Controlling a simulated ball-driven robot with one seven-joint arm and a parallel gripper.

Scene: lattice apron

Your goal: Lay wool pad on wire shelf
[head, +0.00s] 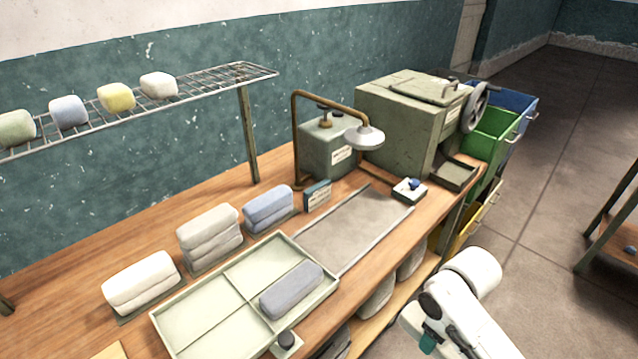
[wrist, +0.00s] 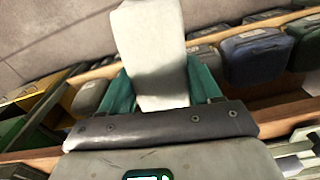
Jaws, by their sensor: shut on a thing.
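My gripper (wrist: 158,88) is shut on an off-white pad (wrist: 150,40), with a teal finger on each side of it. The pad sticks out beyond the fingers, and I take it for the wool pad. My arm is at the lower right of the head view, in front of the bench and away from the shelf.
The bench (head: 75,235) bears folded cloth stacks, a divided tray (head: 190,290) with a grey-blue bundle, a lamp (head: 365,138) and a green machine (head: 400,110). A post (head: 248,135) rises under the shelf's right end.

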